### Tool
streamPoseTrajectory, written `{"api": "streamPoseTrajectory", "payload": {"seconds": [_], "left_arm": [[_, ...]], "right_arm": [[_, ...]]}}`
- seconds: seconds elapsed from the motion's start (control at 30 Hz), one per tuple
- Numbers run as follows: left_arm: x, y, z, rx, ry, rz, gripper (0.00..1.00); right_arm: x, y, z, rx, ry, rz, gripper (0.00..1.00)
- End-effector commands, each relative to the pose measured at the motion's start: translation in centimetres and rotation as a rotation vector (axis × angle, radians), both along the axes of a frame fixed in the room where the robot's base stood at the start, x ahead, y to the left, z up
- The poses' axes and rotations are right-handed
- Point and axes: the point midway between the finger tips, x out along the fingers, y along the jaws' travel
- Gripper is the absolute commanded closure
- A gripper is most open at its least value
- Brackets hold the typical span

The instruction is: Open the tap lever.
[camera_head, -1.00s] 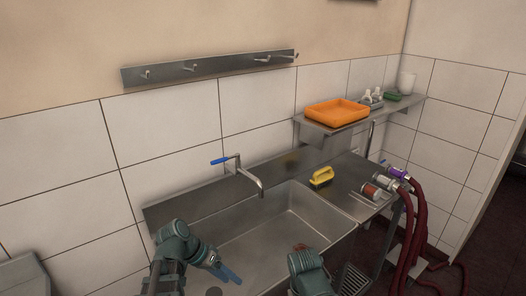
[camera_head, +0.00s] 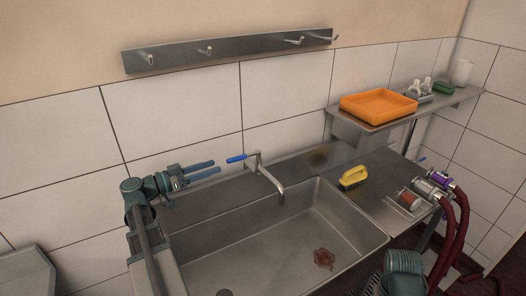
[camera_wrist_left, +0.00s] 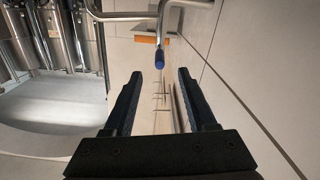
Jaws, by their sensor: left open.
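The tap (camera_head: 263,175) stands at the back of the sink, with its spout over the basin. Its lever has a blue handle (camera_head: 237,158) pointing left along the wall. My left gripper (camera_head: 217,168) is open and empty, just left of the handle, with its fingers pointing toward it. In the left wrist view the blue handle end (camera_wrist_left: 160,60) shows just beyond and between the open fingertips (camera_wrist_left: 160,76), apart from them. The metal tap pipe (camera_wrist_left: 130,16) runs behind it. My right gripper is out of view; only part of my right arm shows at bottom right.
The sink (camera_head: 215,262) holds a reddish item (camera_head: 324,258). A yellow brush (camera_head: 353,177) lies on the counter right of the basin. An orange tray (camera_head: 378,106) sits on the wall shelf. A hook rail (camera_head: 228,48) hangs above the tap. Dark red hoses (camera_head: 443,245) stand at right.

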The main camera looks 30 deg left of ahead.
Motion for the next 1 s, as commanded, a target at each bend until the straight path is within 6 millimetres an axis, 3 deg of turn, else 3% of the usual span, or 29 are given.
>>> {"api": "streamPoseTrajectory", "payload": {"seconds": [0.27,0.7,1.0], "left_arm": [[1.1,-0.6,0.0,0.0,-0.002,-0.002,0.43],[8.8,-4.4,0.0,0.0,-0.001,-0.003,0.43],[11.9,-5.9,0.0,0.0,0.0,-0.001,0.43]], "right_arm": [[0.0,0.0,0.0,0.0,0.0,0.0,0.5],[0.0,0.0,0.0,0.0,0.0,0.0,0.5],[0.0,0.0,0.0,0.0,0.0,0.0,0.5]]}}
